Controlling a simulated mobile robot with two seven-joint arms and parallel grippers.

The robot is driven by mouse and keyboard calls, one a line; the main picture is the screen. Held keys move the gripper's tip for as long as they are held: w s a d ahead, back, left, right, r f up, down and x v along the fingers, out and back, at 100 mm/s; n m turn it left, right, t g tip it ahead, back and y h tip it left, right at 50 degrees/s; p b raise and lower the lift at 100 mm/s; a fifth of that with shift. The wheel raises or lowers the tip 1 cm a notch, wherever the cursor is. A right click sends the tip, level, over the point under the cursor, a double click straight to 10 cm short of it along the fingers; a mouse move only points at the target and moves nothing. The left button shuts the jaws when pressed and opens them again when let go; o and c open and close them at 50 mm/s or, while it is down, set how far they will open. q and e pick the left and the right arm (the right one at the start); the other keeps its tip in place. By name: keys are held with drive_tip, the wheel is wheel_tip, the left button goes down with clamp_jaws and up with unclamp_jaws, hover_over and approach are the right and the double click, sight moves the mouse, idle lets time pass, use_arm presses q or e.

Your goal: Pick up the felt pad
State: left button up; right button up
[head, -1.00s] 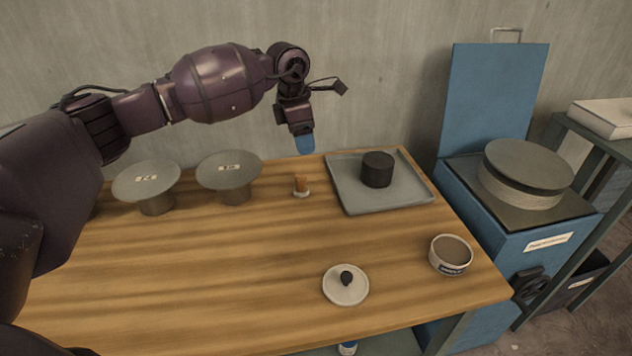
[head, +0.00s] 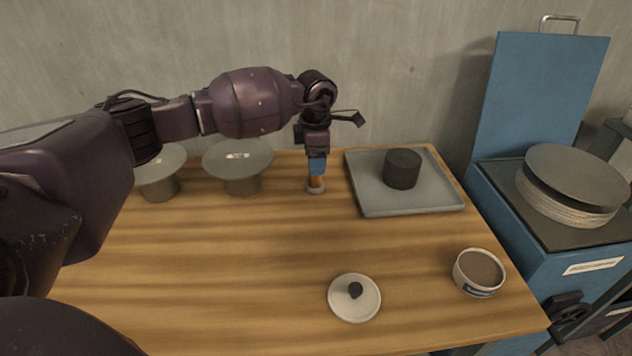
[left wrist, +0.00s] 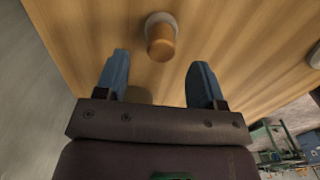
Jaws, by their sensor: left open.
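The felt pad (head: 316,190) looks like a small pale grey disc with a wooden knob, standing upright on the wooden table (head: 230,260) left of the grey tray. In the left wrist view the felt pad (left wrist: 161,38) shows its round wooden knob just beyond the fingertips. My left gripper (head: 317,171) points down right over it, its blue fingers overlapping the knob in the head view. In the left wrist view the left gripper (left wrist: 159,72) is open and empty, fingers wide apart. My right gripper is not in view.
A grey tray (head: 378,203) with a dark cylinder (head: 402,168) stands to the right. Two round grey stands (head: 239,160) (head: 160,165) are on the left. A knobbed lid (head: 354,298) and small bowl (head: 479,272) are in front. The middle of the table is clear.

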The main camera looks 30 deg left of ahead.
use_arm(q)
wheel_tip(320, 180, down, 5)
drive_tip(key=shift+r+b, duration=0.1)
drive_tip(key=shift+b, duration=0.25)
drive_tip(key=shift+s+r, duration=0.1)
drive_tip(key=c, duration=1)
wheel_tip(320, 180, up, 20)
drive_tip(key=p, duration=0.2)
drive_tip(key=shift+p, duration=0.4)
